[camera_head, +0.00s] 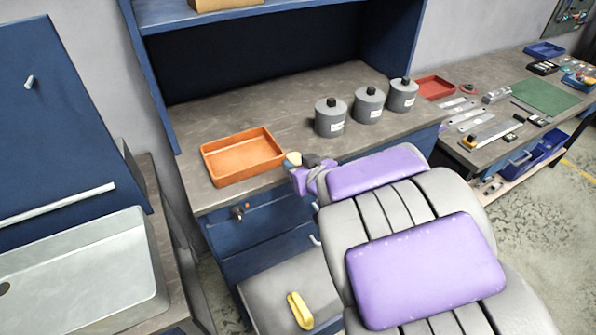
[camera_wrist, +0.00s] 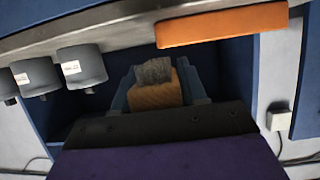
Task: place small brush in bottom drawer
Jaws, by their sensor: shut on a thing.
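The small brush shows in the wrist view as an orange-tan block (camera_wrist: 155,96) with dark grey bristles. My gripper (camera_wrist: 155,82) is shut on it, with a blue finger on each side. In the head view my gripper (camera_head: 300,170) is small and partly hidden behind my arm, in front of the workbench edge. A tan bit of the brush (camera_head: 293,158) shows at its tip. Blue drawers (camera_head: 262,218) sit under the workbench.
An orange tray (camera_head: 242,157) and several grey canisters (camera_head: 368,106) stand on the workbench (camera_head: 225,195). A metal sink (camera_head: 75,275) is at the left. A second bench with tools, a red tray (camera_head: 435,88) and a green mat (camera_head: 545,97) is at the right.

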